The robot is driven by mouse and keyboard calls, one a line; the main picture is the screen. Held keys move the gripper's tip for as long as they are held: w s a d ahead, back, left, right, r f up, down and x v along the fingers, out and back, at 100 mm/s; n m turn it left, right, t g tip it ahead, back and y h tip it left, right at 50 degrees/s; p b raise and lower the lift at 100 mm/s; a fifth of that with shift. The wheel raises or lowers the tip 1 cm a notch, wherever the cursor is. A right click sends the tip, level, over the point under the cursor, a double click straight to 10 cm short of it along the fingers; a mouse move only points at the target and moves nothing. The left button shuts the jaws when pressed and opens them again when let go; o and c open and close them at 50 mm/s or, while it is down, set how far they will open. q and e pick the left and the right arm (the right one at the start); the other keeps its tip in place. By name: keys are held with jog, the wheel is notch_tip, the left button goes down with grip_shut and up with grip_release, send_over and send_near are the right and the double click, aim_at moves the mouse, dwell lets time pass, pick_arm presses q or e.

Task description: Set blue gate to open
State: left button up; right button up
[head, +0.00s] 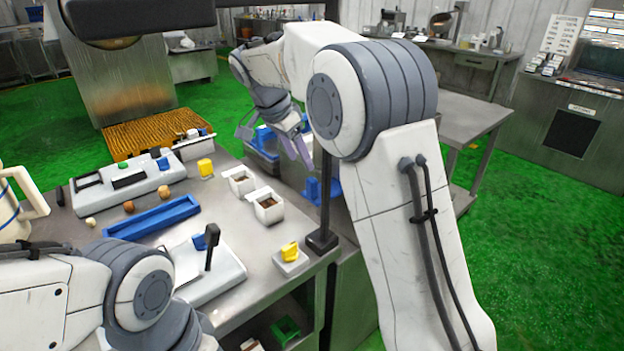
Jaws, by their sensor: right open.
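My right gripper (296,150) is open and reaches down past the table's far right edge, near several blue parts. One blue part (262,140) lies just left of its fingers, and another blue part (322,190) stands lower, partly hidden behind a black post and my right arm. I cannot tell which of these is the blue gate, nor whether it is open. I cannot tell whether the fingers touch a blue part; nothing shows held between them. My left arm shows at the lower left, with its gripper out of view.
The steel table (240,290) holds a blue tray (153,218), white cups with brown contents (268,206), a yellow knob (290,252) and a black-handled lever (211,245). A black post (326,205) rises at its right edge. Green floor (530,240) is open to the right.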

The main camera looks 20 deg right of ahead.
aim_at(309, 180)
jog(key=x, duration=1)
jog(key=shift+f+b, duration=0.15)
jog(key=shift+b, duration=0.15)
grip_shut()
jog(key=shift+a, duration=0.15)
dwell(0.8)
